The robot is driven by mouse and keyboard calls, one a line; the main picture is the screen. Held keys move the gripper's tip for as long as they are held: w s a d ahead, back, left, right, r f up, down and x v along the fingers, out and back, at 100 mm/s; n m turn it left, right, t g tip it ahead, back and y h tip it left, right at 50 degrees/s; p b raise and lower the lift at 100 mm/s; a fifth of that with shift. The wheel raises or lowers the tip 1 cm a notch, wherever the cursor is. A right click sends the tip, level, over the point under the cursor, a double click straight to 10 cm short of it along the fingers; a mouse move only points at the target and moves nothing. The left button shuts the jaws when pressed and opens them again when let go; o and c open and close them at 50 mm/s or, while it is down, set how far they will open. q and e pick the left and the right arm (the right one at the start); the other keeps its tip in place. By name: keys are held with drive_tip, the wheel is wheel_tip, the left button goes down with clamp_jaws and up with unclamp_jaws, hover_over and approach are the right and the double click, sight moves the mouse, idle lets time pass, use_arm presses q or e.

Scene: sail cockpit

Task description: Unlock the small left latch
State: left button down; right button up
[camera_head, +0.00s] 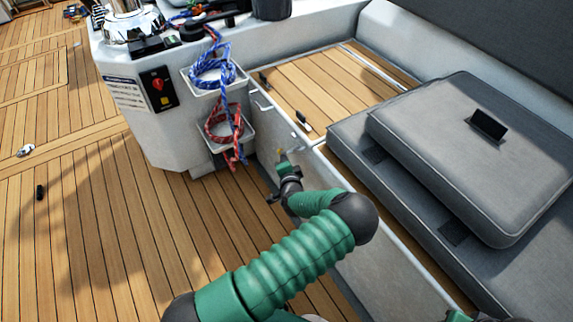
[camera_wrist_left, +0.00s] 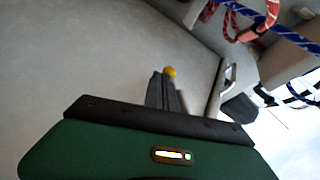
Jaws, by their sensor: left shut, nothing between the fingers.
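My left gripper (camera_head: 284,162) is in the middle of the head view, close to the pale side wall (camera_head: 350,235) of the seat locker. In the left wrist view its dark fingers (camera_wrist_left: 168,92) are together and empty, with a small yellow spot at their tip. I cannot tell whether the spot belongs to the fingers or to a part on the wall. A small light metal fitting (camera_head: 298,143) sits near the wall's top edge, just beyond the gripper. A pale bar-shaped handle (camera_wrist_left: 228,80) stands right of the fingers in the wrist view, apart from them. Which fitting is the small left latch is unclear.
Blue rope (camera_head: 211,68) and red rope (camera_head: 222,122) hang from pockets on the white console (camera_head: 130,110) left of the gripper. Grey cushions (camera_head: 460,160) lie on the right. The wooden deck (camera_head: 90,220) at left is mostly clear.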

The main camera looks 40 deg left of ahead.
use_arm(q)
drive_tip(key=shift+w+a+r+t+y+b, duration=0.15)
drive_tip(key=shift+w+a+y+b, duration=0.1)
drive_tip(key=shift+a, duration=0.25)
drive_tip(key=shift+w+a+r+t+y+b, duration=0.15)
drive_tip(key=shift+a+y, duration=0.1)
drive_tip(key=shift+a, duration=0.25)
drive_tip(key=shift+w+a+r, duration=0.1)
drive_tip(key=shift+a+r, duration=0.05)
drive_tip(key=shift+a, duration=0.15)
idle(0.5)
